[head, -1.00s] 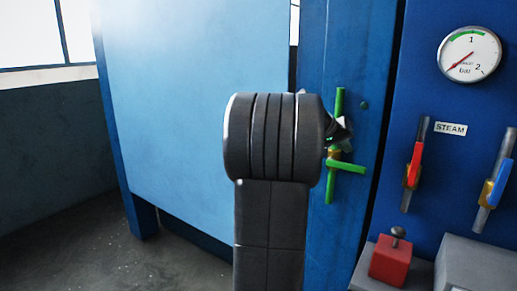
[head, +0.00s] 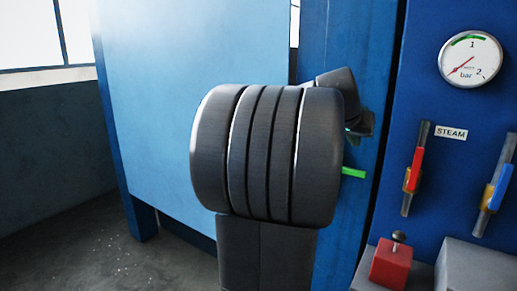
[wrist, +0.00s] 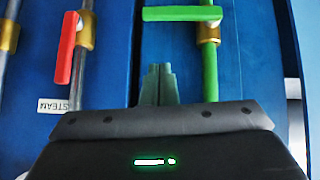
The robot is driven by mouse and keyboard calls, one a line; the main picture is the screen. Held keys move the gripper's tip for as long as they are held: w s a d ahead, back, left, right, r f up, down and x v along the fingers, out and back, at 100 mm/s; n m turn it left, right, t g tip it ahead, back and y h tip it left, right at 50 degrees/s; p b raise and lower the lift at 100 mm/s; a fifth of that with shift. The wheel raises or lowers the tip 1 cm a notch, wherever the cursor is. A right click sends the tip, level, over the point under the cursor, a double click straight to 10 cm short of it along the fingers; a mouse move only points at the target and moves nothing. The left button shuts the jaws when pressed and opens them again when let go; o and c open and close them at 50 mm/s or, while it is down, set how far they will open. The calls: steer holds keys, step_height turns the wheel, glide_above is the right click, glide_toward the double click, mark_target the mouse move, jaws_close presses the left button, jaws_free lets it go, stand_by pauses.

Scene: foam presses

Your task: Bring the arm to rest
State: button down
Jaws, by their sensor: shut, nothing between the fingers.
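My gripper (wrist: 158,85) shows in the wrist view with its fingers together and nothing between them. It is in front of the blue panel, between the green-handled valve and the red-handled valve, with no visible contact. The green valve handle (wrist: 182,13) lies across its pipe at the top of the wrist view. In the head view my dark arm fills the middle and hides most of the gripper. Only a bit of the green valve handle (head: 353,173) shows there, beside my arm.
The red valve handle (head: 416,168) is in line with its pipe, near the STEAM label (head: 451,133). A blue-handled valve (head: 494,187), a pressure gauge (head: 470,60) and a red block (head: 390,264) are at the right. Floor (head: 90,250) at lower left is clear.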

steer(key=a+x, duration=0.1)
steer(key=x, duration=0.7)
steer(key=w+a+n+g+h+p, duration=0.3)
steer(key=w+a+n+h+p, duration=0.3)
steer(key=a+n+h+p, duration=0.2)
steer(key=a+r+h+p, duration=0.1)
steer(key=a+h+p, duration=0.1)
steer(key=h, duration=0.2)
steer(key=shift+n+g, duration=0.3)
stand_by(0.6)
